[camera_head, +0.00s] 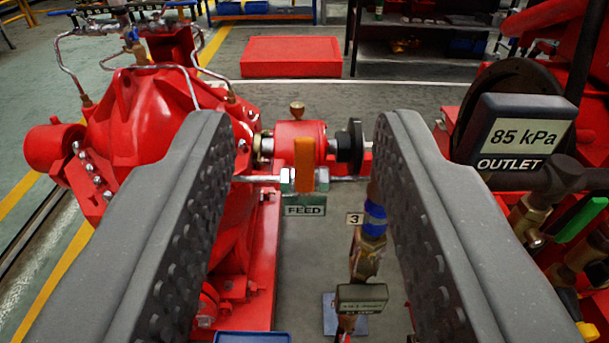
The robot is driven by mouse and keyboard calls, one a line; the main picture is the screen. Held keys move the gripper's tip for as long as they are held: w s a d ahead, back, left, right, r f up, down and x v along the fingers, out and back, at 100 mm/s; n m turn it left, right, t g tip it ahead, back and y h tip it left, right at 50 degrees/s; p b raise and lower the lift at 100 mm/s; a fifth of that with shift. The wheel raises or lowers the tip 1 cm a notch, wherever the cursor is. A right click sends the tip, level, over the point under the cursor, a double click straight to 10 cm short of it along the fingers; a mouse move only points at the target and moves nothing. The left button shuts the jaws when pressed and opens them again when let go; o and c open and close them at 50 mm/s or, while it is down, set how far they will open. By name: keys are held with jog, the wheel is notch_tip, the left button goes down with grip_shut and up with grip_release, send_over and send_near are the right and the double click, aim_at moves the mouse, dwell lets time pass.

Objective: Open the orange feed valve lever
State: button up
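The orange feed valve lever (304,164) shows near the middle of the view, standing upright on a small metal valve (290,183) in a thin horizontal pipe. A green "FEED" tag (305,210) hangs just below it. My gripper (300,135) is open, with one dark studded finger on each side of the picture. The lever appears in the gap between the fingers, farther off, and neither finger visibly touches it. The fingers hide parts of the red pump and the pipework.
A red pump casing (130,125) stands at the left. An "85 kPa OUTLET" gauge (521,135) and a green lever (580,219) are at the right. A brass fitting with a blue band (374,218) rises below the feed pipe. A red block (291,57) lies on the floor behind.

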jog(key=b, duration=0.1)
send_near(308, 157)
jog(key=s, duration=0.2)
jog(key=shift+t, duration=0.3)
jog(key=shift+w+a+f+b, duration=0.15)
jog(key=shift+w+b, duration=0.8)
jog(key=shift+w, duration=2.6)
jog(key=shift+w+f+b, duration=0.2)
jog(key=shift+w+b, duration=0.7)
jog(key=shift+w, duration=2.65)
jog(key=shift+c, duration=0.4)
grip_shut()
